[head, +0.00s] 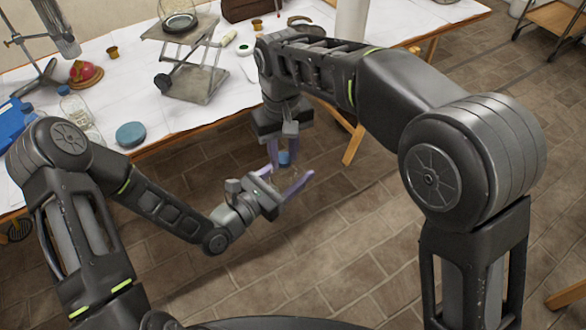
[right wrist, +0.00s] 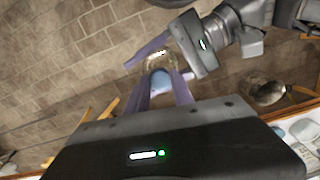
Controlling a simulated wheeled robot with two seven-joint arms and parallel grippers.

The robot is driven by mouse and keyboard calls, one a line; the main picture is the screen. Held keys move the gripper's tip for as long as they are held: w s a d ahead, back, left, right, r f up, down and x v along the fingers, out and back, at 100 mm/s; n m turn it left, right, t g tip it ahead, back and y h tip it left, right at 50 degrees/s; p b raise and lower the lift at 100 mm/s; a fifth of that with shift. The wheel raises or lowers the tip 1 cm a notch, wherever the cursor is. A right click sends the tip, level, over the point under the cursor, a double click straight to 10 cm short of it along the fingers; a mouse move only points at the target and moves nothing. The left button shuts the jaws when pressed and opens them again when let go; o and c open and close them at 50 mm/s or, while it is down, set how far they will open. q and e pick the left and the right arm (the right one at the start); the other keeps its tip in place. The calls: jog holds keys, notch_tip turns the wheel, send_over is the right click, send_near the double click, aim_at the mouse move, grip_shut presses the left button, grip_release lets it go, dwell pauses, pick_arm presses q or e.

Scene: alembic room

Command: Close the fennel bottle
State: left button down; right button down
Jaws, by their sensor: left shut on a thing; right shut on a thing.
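My right gripper (head: 284,153) points down and is shut on a small blue cap (head: 285,158). The cap also shows between the purple fingers in the right wrist view (right wrist: 160,80). My left gripper (head: 283,179) reaches in from the left just below and is shut on a clear bottle, the fennel bottle (right wrist: 158,59). The cap is right at the bottle's mouth end. I cannot tell whether the two touch or the cap is seated. The bottle is hardly visible in the head view, hidden by fingers and its own clearness.
Both grippers are over the tiled floor, off the front edge of the white-covered table (head: 230,95). On it stand a lifting stand (head: 185,62), a blue round lid (head: 131,134), clear glassware (head: 75,108) and a red-and-gold object (head: 85,72).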

jog(key=m, duration=1.3)
jog(key=c, duration=1.1)
grip_release()
jog(key=shift+r, duration=0.1)
jog(key=shift+r, duration=2.15)
jog(key=shift+c, duration=0.3)
